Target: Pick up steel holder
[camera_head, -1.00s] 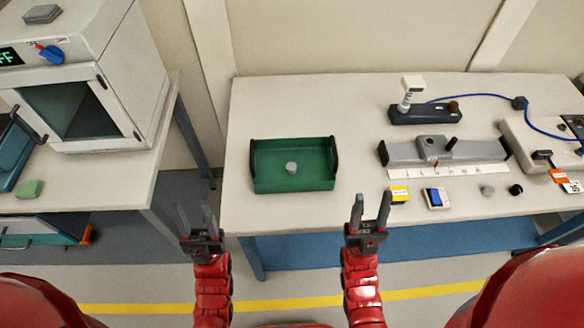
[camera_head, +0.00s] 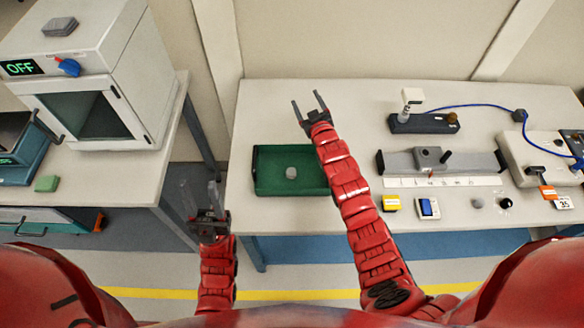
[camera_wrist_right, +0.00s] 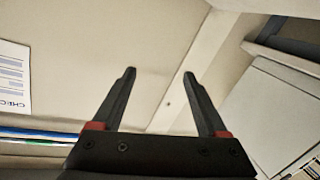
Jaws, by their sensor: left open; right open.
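A small grey cylinder (camera_head: 291,173), which may be the steel holder, stands in the green tray (camera_head: 264,189) on the main table. A second small grey piece (camera_head: 477,203) lies on the table's right part; I cannot tell for sure which is the holder. My right gripper (camera_head: 307,98) is open and empty, beyond and above the tray's back right corner. It also shows open in the right wrist view (camera_wrist_right: 159,73), facing the wall, with no holder in sight there. My left gripper (camera_head: 200,184) is open and empty, in front of the gap between the tables.
A white oven (camera_head: 140,90) is at the left. The table (camera_head: 285,222) is clear in front of the tray.

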